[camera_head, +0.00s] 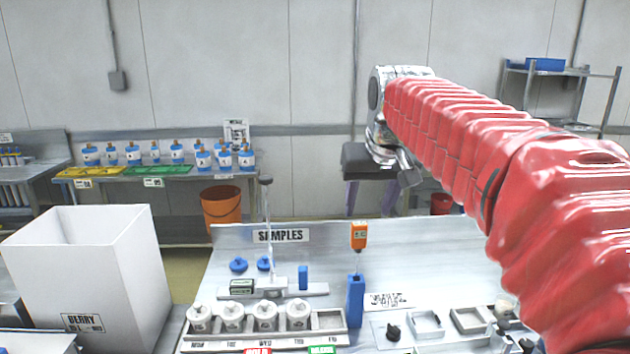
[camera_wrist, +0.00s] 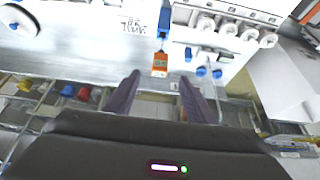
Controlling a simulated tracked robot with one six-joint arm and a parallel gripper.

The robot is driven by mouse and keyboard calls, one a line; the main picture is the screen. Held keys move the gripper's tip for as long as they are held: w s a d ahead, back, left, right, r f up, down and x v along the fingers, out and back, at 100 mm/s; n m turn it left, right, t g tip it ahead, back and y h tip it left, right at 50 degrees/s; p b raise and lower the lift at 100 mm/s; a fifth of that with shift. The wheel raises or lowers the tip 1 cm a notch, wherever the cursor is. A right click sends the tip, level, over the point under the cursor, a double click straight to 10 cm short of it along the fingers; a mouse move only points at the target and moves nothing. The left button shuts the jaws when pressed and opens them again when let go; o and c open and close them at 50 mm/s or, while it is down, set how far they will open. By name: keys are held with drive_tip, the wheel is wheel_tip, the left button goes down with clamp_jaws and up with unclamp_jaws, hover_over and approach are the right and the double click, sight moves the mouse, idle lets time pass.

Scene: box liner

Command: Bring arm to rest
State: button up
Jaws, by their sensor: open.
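My arm, in a red ribbed cover, reaches in from the right of the head view and is raised above the bench. My gripper (camera_head: 370,198) hangs at its end, beyond the samples bench (camera_head: 460,245), with purple fingers pointing down. In the wrist view my gripper (camera_wrist: 158,80) has its two fingers apart with nothing between them. The orange-topped device (camera_wrist: 160,64) in the blue holder shows beyond the fingertips and is not held. It also stands on the bench in the head view (camera_head: 359,236).
A white box (camera_head: 90,265) marked BERRY stands at the left. A rack (camera_head: 325,320) holds several white-capped jars. Small trays (camera_head: 425,323) sit at the bench's right. Blue-labelled bottles (camera_head: 177,152) line a back table. An orange bucket (camera_head: 221,205) stands behind. Air around my gripper looks clear.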

drive_tip(key=s+f, duration=1)
drive_tip(key=s, duration=0.3)
drive_tip(key=s+f, duration=0.9)
drive_tip(key=s, duration=0.5)
drive_tip(key=shift+d+f, duration=0.15)
drive_tip(key=shift+f, duration=0.25)
drive_tip(key=shift+c, duration=0.4)
